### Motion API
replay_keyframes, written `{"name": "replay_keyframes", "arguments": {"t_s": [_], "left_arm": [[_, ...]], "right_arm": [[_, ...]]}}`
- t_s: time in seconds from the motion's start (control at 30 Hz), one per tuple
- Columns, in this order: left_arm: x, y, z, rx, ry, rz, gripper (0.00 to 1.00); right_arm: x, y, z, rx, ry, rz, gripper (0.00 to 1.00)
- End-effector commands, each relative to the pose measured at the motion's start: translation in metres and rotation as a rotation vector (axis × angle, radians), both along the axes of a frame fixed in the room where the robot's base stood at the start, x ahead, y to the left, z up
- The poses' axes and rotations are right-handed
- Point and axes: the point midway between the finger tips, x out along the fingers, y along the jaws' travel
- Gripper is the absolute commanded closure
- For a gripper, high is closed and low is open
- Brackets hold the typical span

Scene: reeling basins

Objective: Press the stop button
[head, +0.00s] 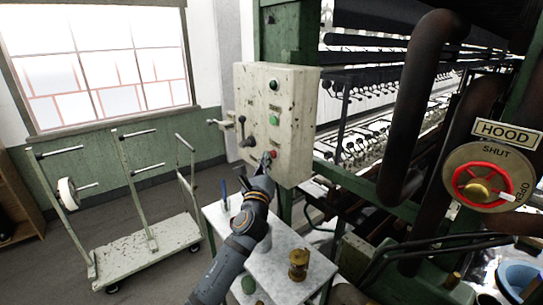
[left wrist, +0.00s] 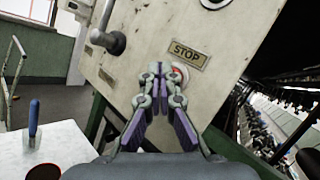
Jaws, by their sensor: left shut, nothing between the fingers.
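The cream control box (head: 288,88) hangs on a green post, with a lever and several buttons on its face. The red stop button (head: 274,154) is low on that face, under a green button (head: 274,120). In the left wrist view the STOP label (left wrist: 189,54) sits just above the red button (left wrist: 181,73), which the fingertips partly hide. My left gripper (head: 266,160) is shut and empty, its tips at the button's left edge. I cannot tell whether they touch it. It also shows in the left wrist view (left wrist: 159,72). My right gripper is not in view.
A white side table (head: 290,288) below the box carries a brass object (head: 299,264) and a blue-handled tool (head: 224,194). A trolley (head: 150,255) stands at left. Dark pipes and a red HOOD wheel (head: 505,187) are at right. A lever (left wrist: 115,42) projects left of the label.

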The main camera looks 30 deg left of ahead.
Motion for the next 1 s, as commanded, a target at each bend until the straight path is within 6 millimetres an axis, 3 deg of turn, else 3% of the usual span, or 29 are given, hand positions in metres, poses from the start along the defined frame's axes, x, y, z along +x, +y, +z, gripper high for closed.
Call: {"name": "replay_keyframes", "arguments": {"t_s": [0.5, 1.0], "left_arm": [[-0.011, 0.005, 0.0, 0.003, 0.001, 0.0, 1.0], [-0.053, 0.022, -0.001, 0.005, 0.001, 0.001, 1.0]], "right_arm": [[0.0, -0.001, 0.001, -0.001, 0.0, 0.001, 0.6], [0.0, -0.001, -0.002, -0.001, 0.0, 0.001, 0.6]]}}
